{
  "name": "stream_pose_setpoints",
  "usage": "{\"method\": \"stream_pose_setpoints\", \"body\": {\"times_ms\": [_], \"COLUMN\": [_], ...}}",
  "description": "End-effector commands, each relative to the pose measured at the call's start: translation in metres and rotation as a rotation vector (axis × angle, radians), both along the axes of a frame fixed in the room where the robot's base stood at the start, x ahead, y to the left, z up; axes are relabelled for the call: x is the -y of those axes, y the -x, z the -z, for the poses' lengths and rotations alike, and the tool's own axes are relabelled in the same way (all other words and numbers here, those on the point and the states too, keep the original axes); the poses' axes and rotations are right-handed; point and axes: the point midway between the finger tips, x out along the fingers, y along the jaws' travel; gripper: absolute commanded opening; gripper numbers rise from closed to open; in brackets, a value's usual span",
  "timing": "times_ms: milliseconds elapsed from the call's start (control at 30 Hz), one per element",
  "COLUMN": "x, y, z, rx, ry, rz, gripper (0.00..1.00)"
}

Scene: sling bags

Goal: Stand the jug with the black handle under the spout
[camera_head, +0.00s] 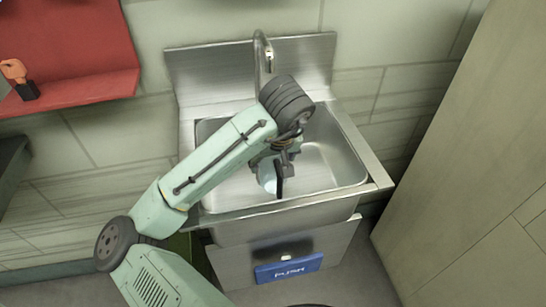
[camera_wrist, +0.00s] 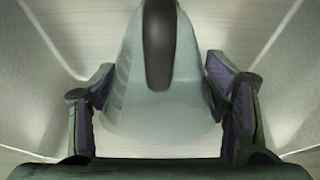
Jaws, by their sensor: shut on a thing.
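The jug (camera_wrist: 127,95) fills the middle of the wrist view, a pale grey-blue translucent body with a black handle (camera_wrist: 158,45) running along its near side. My gripper (camera_wrist: 160,105) has one finger on each side of the jug and is shut on its body. In the head view my gripper (camera_head: 276,168) is inside the sink basin, with a bit of the pale jug (camera_head: 267,183) showing beside it. My arm hides most of the jug. The spout (camera_head: 266,50) rises at the back of the sink, and my wrist covers the area in front of it.
The steel sink (camera_head: 345,150) has raised basin walls around my gripper. A blue push plate (camera_head: 288,268) is on its front. A red shelf (camera_head: 85,88) with an orange-and-black object (camera_head: 20,80) is at the upper left. A tall panel (camera_head: 470,150) stands at the right.

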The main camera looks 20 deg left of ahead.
Motion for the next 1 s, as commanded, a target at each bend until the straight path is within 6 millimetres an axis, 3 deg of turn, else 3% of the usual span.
{"method": "stream_pose_setpoints", "body": {"times_ms": [233,267,533,867,1000], "x": [0.0,0.0,0.0,0.0,0.001], "y": [0.0,0.0,0.0,0.0,0.002], "z": [0.003,0.003,0.002,0.001,-0.009], "rx": [0.0,0.0,0.0,0.0,0.001], "ry": [0.0,0.0,0.0,0.0,-0.002], "rz": [0.0,0.0,0.0,0.0,0.0], "gripper": [0.35,0.71,0.89,0.9,0.9]}}
